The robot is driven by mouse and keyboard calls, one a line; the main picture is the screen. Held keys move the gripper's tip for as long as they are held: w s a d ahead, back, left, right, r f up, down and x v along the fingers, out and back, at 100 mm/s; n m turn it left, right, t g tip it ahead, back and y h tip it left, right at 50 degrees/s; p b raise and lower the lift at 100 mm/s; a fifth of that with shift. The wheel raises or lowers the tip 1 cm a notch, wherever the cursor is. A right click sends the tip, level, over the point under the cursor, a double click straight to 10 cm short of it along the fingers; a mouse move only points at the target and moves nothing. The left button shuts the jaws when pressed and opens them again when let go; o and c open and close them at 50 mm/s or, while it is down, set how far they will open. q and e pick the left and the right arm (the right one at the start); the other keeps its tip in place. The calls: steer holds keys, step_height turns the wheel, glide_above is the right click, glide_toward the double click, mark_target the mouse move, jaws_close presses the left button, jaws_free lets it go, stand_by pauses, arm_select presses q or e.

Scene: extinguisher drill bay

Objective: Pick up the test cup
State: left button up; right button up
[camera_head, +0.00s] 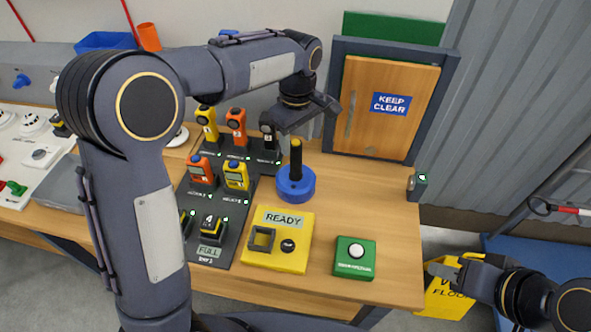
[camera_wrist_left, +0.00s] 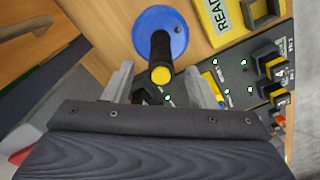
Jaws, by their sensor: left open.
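The test cup appears to be the round blue piece (camera_head: 295,187) with an upright black handle and yellow tip, standing on the wooden table. It also shows in the left wrist view (camera_wrist_left: 176,30), its handle pointing toward the camera. My left gripper (camera_head: 306,118) is above the handle, its fingers apart and empty. In the left wrist view the fingers (camera_wrist_left: 161,84) lie on either side of the handle's yellow tip, with no visible contact. My right gripper (camera_head: 436,268) is low at the right, beyond the table's right edge; its jaw opening is unclear.
A black charging rack (camera_head: 233,222) with several yellow, orange and black handsets stands left of the cup. A yellow READY box (camera_head: 293,256) and a green button box (camera_head: 355,258) sit in front. A wooden KEEP CLEAR door (camera_head: 376,132) stands behind.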

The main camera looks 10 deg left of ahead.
mark_target(296, 155)
arm_select(q)
step_height(296, 155, down, 6)
steer(key=shift+a+r+p, duration=0.1)
steer(key=shift+p, duration=0.55)
jaws_close()
